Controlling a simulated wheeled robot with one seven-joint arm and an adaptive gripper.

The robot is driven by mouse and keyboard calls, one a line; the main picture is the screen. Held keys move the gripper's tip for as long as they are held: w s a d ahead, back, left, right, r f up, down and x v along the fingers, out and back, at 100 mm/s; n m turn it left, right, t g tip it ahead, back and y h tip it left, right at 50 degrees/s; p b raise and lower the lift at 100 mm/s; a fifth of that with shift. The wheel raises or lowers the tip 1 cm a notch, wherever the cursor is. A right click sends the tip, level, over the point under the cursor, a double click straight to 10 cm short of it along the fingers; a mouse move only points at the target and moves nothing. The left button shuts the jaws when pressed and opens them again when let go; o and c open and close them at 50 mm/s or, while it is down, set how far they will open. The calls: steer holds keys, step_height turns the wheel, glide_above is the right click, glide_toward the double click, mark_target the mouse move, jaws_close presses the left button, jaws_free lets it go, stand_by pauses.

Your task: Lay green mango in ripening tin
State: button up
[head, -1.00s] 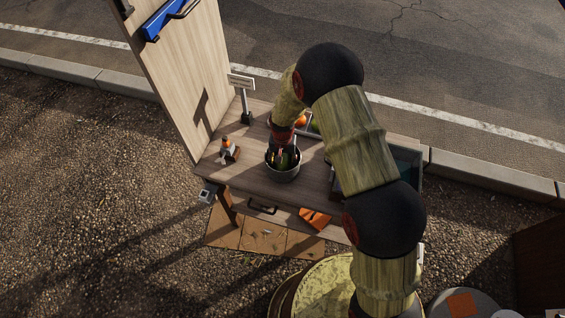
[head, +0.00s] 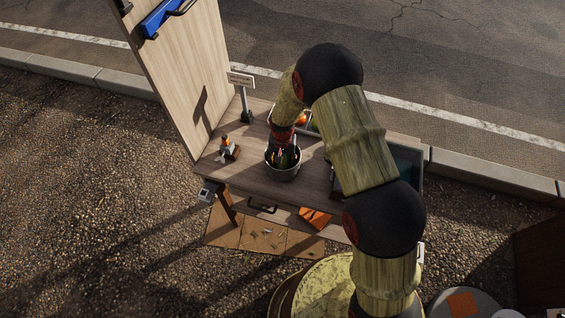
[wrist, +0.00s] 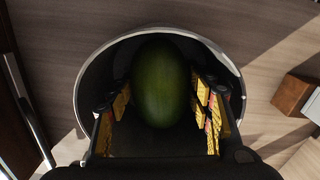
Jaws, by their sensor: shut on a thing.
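The green mango (wrist: 160,82) is between my gripper's two fingers in the wrist view, with its long side running up the picture. My gripper (wrist: 164,108) is shut on it, with yellow finger pads at its left and right. Both are inside the mouth of the ripening tin (wrist: 228,62), a round grey metal pot. In the head view the tin (head: 284,175) stands on the wooden table, and my gripper (head: 284,156) reaches down into it. The mango's underside and the tin's bottom are hidden, so I cannot tell whether the mango touches the bottom.
A small wooden stand with an orange-topped item (head: 228,149) is left of the tin. A sign on a post (head: 243,95) stands behind. A crate with fruit (head: 308,122) is behind right, partly covered by my arm. An orange item (head: 315,218) shows below the table's front edge.

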steer(key=shift+f, duration=0.2)
stand_by(0.6)
steer(key=o, duration=0.8)
steer(key=shift+o, duration=0.6)
steer(key=shift+r, duration=0.1)
step_height(320, 180, up, 15)
steer(key=p, duration=0.7)
steer(key=shift+r+p, duration=0.15)
steer(key=shift+p, duration=0.15)
stand_by(0.8)
